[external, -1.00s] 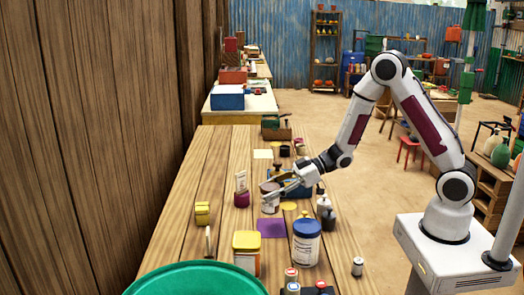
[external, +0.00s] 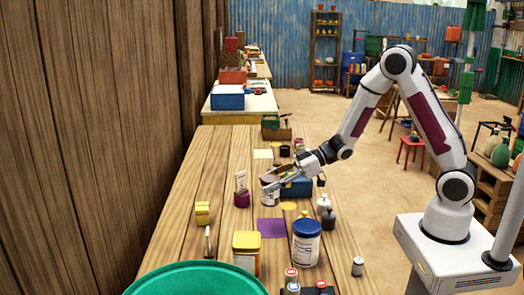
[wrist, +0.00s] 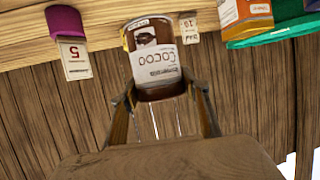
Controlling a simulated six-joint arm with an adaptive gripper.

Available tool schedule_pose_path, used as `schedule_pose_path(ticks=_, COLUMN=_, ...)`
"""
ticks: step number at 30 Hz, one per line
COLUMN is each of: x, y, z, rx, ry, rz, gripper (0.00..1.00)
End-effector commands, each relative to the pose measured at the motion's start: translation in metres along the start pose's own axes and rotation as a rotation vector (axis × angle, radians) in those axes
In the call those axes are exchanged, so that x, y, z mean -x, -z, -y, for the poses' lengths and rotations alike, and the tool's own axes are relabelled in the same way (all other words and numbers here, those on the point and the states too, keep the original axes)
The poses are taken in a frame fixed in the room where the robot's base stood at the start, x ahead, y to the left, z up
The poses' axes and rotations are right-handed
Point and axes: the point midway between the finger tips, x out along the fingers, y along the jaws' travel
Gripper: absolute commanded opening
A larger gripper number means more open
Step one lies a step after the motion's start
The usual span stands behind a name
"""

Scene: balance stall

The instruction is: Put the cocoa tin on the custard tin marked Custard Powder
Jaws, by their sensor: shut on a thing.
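My gripper (external: 281,182) is shut on the cocoa tin (external: 268,194), with a finger on either side of it. In the wrist view, the brown tin (wrist: 162,88) has a white label reading Cocoa and sits between the fingertips. It appears upright and a little above the table. Two larger tins stand nearer the camera: one with a yellow lid (external: 246,256) and a white one with a blue lid (external: 306,245). I cannot read Custard Powder on either.
A purple mat (external: 271,228) lies flat in front.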

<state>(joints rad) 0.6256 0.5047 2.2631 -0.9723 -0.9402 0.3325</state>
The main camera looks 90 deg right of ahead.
Motion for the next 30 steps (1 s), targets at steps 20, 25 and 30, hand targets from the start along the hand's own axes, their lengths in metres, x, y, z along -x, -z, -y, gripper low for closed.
schedule_pose_path(ticks=20, x=0.013, y=0.059, z=0.024, rx=0.045, ry=0.096, rz=-0.004, gripper=0.2)
schedule_pose_path(ticks=25, x=0.022, y=0.081, z=0.048, rx=0.079, ry=0.18, rz=-0.004, gripper=0.2)
schedule_pose_path(ticks=30, x=0.034, y=0.1, z=0.076, rx=0.12, ry=0.278, rz=-0.004, gripper=0.2)
